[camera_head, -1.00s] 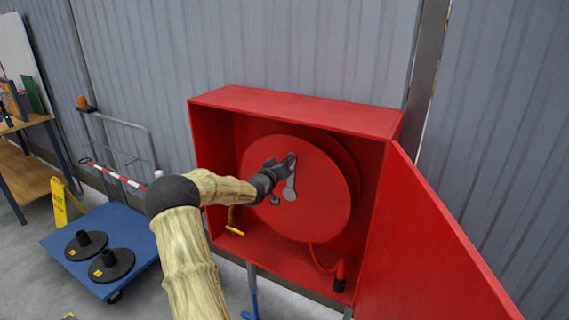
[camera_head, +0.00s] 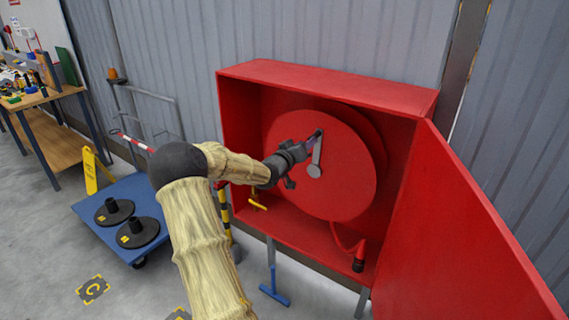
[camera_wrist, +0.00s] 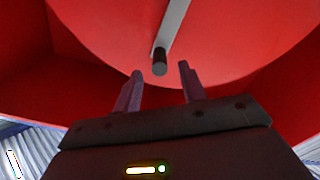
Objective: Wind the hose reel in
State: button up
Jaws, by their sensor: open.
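The red hose reel (camera_head: 335,190) sits inside an open red cabinet (camera_head: 330,85) on the wall. A grey crank arm (camera_head: 316,158) runs from its hub up to a dark handle near the rim. In the wrist view the crank arm (camera_wrist: 172,22) ends in the dark handle (camera_wrist: 159,67). My gripper (camera_head: 310,145) is at the crank. Its two fingers are apart in the wrist view (camera_wrist: 161,72), with the handle between and slightly beyond the tips, touching neither. A short red hose end with a black nozzle (camera_head: 358,264) hangs at the reel's lower right.
The cabinet door (camera_head: 460,240) stands open to the right. A yellow lever (camera_head: 258,202) is low inside the cabinet. A blue trolley (camera_head: 125,215) with black discs, a yellow floor sign (camera_head: 92,170) and a workbench (camera_head: 50,120) are at left.

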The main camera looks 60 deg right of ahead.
jog(key=a+b, duration=0.2)
jog(key=a, duration=1)
jog(key=shift+w, duration=0.35)
jog(key=shift+a, duration=0.1)
jog(key=w+a+f+n+t+y, duration=0.3)
jog(key=w+a+f+t+y, duration=0.25)
jog(key=w+a+f, duration=0.45)
jog(key=w+a+f+n+t+y+p, duration=0.15)
jog(key=a+y, duration=0.55)
jog(key=a, duration=0.9)
jog(key=s+a+n+g+y, duration=0.1)
jog(key=s+a+n, duration=0.3)
jog(key=a, duration=0.8)
jog(key=s+a+n+g+y, duration=0.2)
jog(key=s+a+n+y, duration=0.2)
jog(key=s+a, duration=0.3)
jog(key=a, duration=0.5)
jog(key=shift+r, duration=0.35)
